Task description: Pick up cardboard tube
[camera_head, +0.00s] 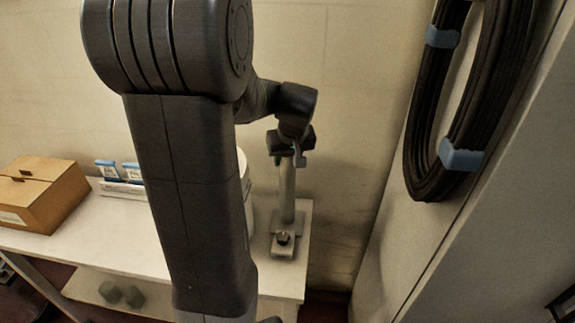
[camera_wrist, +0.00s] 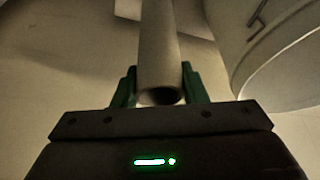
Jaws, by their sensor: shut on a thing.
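The cardboard tube (camera_head: 287,187) is a plain grey-beige cylinder, roughly upright over the right end of the white table. My gripper (camera_head: 287,156) is shut on it near its top end. In the wrist view, the tube (camera_wrist: 158,45) runs away from the palm between the two green fingers of my gripper (camera_wrist: 158,75), with its open hollow end facing the camera. I cannot tell whether the tube's lower end touches what is beneath it.
A small grey device with a round cup (camera_head: 283,240) is at the tube's foot. A white bucket (camera_wrist: 270,40) stands close beside the tube. A cardboard box (camera_head: 50,197) and small blue-white packs (camera_head: 107,170) are on the white table (camera_head: 95,250). Coiled black hose (camera_head: 425,120) hangs at right.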

